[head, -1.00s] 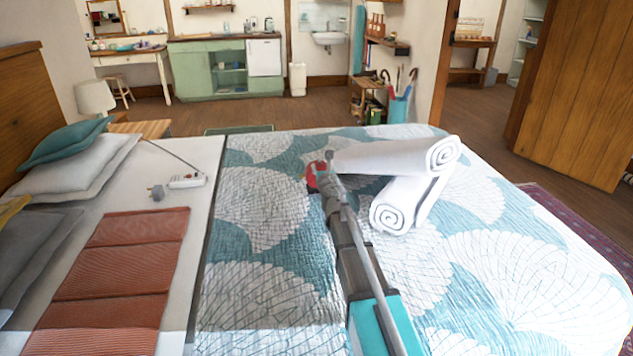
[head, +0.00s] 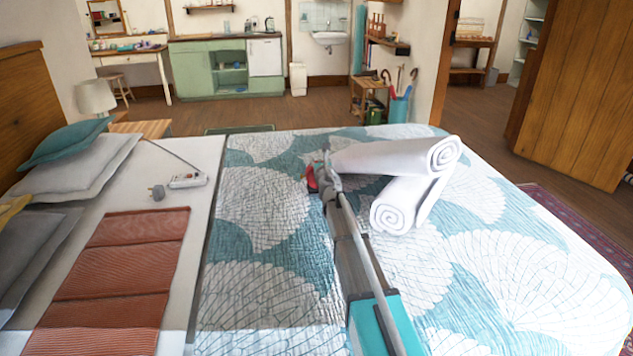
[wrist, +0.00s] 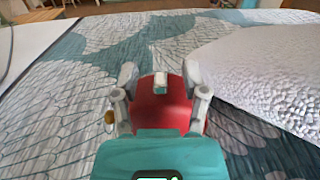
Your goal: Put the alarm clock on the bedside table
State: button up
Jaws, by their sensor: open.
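The red alarm clock (head: 311,181) is on the patterned bedspread, left of the rolled towels, and is partly hidden by my gripper (head: 324,164) in the head view. In the wrist view the red clock (wrist: 158,112) sits between the two fingers of my gripper (wrist: 160,78). The gripper is open, with one finger on each side of the clock; whether either finger touches it I cannot tell. The wooden bedside table (head: 150,128) stands beyond the pillows at the far left, beside the bed, with its top partly in view.
White rolled towels (head: 400,212) lie close to the right of my gripper. A white lamp (head: 96,97) stands by the bedside table. A power strip (head: 187,181) with a cord, a plug and a rust-coloured folded cloth (head: 120,275) lie on the bed's left side.

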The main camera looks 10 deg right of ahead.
grip_shut()
jog(key=shift+r, duration=0.1)
dwell(0.7)
notch_tip(320, 180, up, 3)
jog(key=p, duration=0.3)
jog(key=shift+r, duration=0.15)
jog(key=w+r+p, duration=0.9)
jog(key=w+p, duration=0.1)
jog(key=w, duration=0.4)
jog(key=shift+d+r, duration=0.25)
jog(key=shift+d, duration=0.2)
